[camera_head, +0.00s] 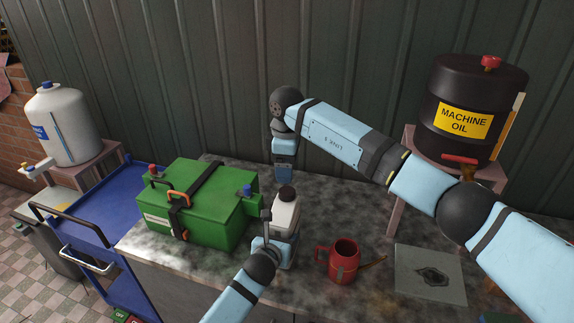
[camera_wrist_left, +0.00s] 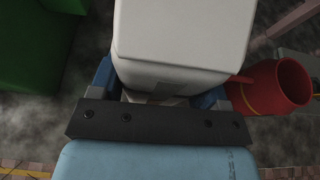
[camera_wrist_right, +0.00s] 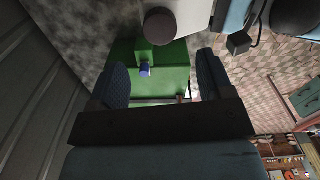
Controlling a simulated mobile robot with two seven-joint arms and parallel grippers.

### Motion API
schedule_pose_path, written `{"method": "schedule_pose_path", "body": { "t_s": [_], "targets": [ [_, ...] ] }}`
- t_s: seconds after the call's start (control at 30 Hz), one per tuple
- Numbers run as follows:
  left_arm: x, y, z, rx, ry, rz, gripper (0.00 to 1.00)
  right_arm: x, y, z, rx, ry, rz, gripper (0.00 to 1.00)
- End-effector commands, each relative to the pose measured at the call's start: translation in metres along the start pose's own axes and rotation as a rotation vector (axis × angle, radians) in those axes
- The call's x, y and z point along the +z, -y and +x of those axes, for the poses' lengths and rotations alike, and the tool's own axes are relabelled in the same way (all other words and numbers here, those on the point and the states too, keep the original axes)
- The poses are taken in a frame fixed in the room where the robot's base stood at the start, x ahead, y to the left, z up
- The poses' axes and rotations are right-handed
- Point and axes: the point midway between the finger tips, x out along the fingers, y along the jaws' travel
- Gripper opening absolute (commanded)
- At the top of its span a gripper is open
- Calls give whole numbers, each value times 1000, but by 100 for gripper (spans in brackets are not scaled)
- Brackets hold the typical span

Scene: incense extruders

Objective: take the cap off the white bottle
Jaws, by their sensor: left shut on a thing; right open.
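The white bottle (camera_head: 286,216) stands upright on the worktop with its dark cap (camera_head: 286,193) on top. My left gripper (camera_head: 273,246) is shut on the bottle's body from the front; the bottle also fills the top of the left wrist view (camera_wrist_left: 180,35). My right gripper (camera_head: 284,178) points down from above, just behind and over the cap, and is open. In the right wrist view the cap (camera_wrist_right: 160,26) lies beyond the open fingers, above the gap between them, and is not gripped. The lower part of the bottle is partly hidden by my left gripper.
A green box (camera_head: 205,205) with a black strap stands close left of the bottle. A red oil can (camera_head: 343,262) stands to the right, near a grey plate (camera_head: 430,275). A machine oil drum (camera_head: 465,105) is at back right. The worktop (camera_head: 340,205) behind the can is clear.

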Motion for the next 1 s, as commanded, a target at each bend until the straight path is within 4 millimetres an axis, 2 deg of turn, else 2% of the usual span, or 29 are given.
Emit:
{"method": "schedule_pose_path", "body": {
  "t_s": [0.1,0.27,0.7,1.0],
  "targets": [
    [0,0,0,0,-1,0,4,0,0,0,-1,0,94,73],
    [-1,0,0,0,-1,0,4,0,0,8,-2,1,137,73],
    [0,0,0,0,-1,0,4,0,0,70,-2,0,136,73],
    [0,0,0,0,-1,0,4,0,0,80,0,1,135,73]
  ]
}}
